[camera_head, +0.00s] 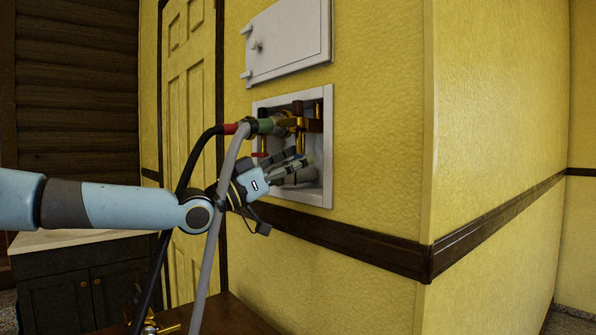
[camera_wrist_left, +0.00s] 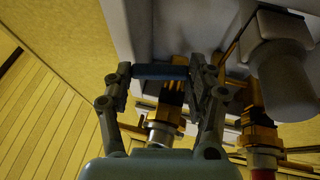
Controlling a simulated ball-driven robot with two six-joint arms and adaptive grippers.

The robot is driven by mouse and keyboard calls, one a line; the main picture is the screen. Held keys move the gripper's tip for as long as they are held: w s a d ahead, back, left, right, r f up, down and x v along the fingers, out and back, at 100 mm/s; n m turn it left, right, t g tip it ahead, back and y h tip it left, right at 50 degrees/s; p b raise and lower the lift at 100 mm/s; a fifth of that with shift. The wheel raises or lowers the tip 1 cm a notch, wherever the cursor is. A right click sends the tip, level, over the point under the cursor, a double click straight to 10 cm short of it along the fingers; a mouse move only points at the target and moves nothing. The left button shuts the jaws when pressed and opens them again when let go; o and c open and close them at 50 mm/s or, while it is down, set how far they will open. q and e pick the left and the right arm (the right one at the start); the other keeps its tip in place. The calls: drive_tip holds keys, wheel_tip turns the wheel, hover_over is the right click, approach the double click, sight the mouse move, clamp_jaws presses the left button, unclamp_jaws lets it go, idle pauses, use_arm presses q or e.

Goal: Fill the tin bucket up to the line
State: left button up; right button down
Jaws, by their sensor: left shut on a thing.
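My left gripper (camera_head: 296,163) reaches into a white recessed wall box (camera_head: 318,190). In the left wrist view its two fingers (camera_wrist_left: 162,80) are closed on the ends of a short blue bar (camera_wrist_left: 160,72), which looks like a tap handle. Brass valve parts (camera_head: 314,125) sit in the box, and brass also shows beside the fingers in the wrist view (camera_wrist_left: 256,112). A grey hose (camera_head: 208,250) and a black hose (camera_head: 186,172) with a red collar (camera_head: 230,129) run down from the box. The tin bucket and its line are not in view. My right gripper is not in view.
A white hinged door (camera_head: 290,42) stands open above the box. A dark rail (camera_head: 350,245) runs along the yellow wall below it. A dark cabinet with a pale top (camera_head: 70,240) is at lower left, and a brown wooden surface (camera_head: 235,318) lies below.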

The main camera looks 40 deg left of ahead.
use_arm(q)
drive_tip(key=m+g+h+b, duration=0.1)
drive_tip(key=h+b, duration=0.1)
drive_tip(key=m+g+h+b, duration=0.1)
drive_tip(key=h+b, duration=0.1)
drive_tip(key=shift+s+a+m+h, duration=0.1)
drive_tip(key=shift+a+m+h, duration=0.25)
drive_tip(key=shift+m+h, duration=0.05)
drive_tip(key=o, duration=1.2)
